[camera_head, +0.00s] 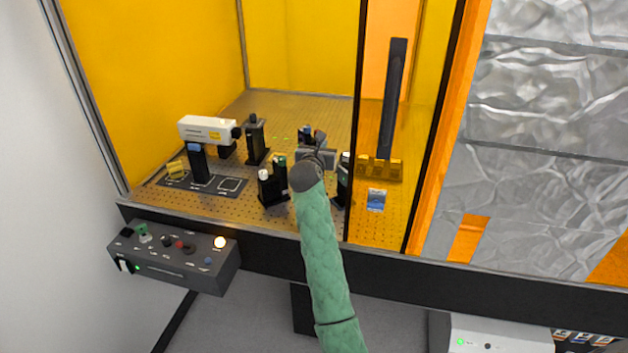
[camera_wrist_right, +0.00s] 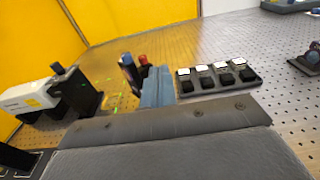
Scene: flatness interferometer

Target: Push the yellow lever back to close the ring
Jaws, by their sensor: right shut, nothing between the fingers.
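My right gripper (camera_head: 319,142) is over the perforated optical table, at the end of the green-sleeved arm. Its fingers (camera_wrist_right: 157,87) are together and empty in the right wrist view. Just beyond and left of the fingers stands a dark mount (camera_wrist_right: 128,68) with a blue top and a red knob (camera_wrist_right: 143,60). The gripper partly hides this mount in the head view. I cannot make out the yellow lever or the ring in either view, nor tell whether the fingers touch the mount. My left gripper is not in view.
A white laser-like housing (camera_head: 207,130) stands at left, with a black post (camera_head: 256,140) beside it. Black posts (camera_head: 271,187) stand close left of my arm. A tray of black blocks (camera_wrist_right: 217,83) lies right of the fingers. A control box (camera_head: 175,258) hangs at the front edge.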

